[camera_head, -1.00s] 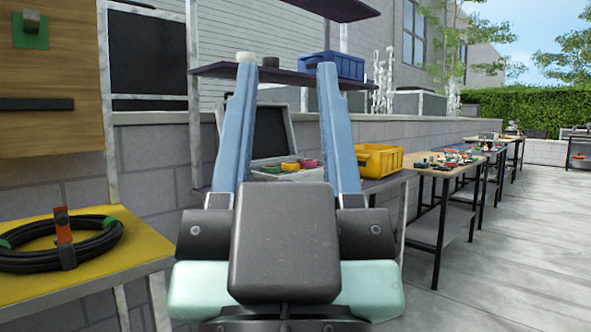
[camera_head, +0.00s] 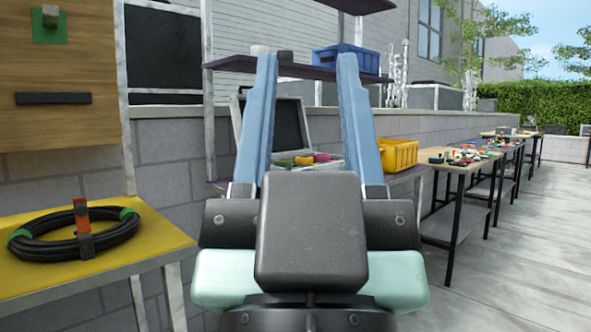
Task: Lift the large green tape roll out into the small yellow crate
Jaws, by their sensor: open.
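My gripper (camera_head: 306,65) is open, its two long blue fingers pointing up and away with nothing between them. Beyond and between the fingers, an open case (camera_head: 333,166) with a dark raised lid stands on the lower shelf. Small colourful rolls (camera_head: 304,160) lie in the case, yellow, reddish and pink among them. They are partly hidden by my gripper, and I cannot clearly pick out the large green tape roll. The small yellow crate (camera_head: 397,155) stands on the same shelf, just right of the right finger.
An upper purple shelf (camera_head: 300,70) holds a blue crate (camera_head: 346,61) and two small rolls. A yellow table (camera_head: 150,255) at left carries a black cable coil (camera_head: 75,240). Wooden tables (camera_head: 460,163) with small items run along the right. The paved floor at right is clear.

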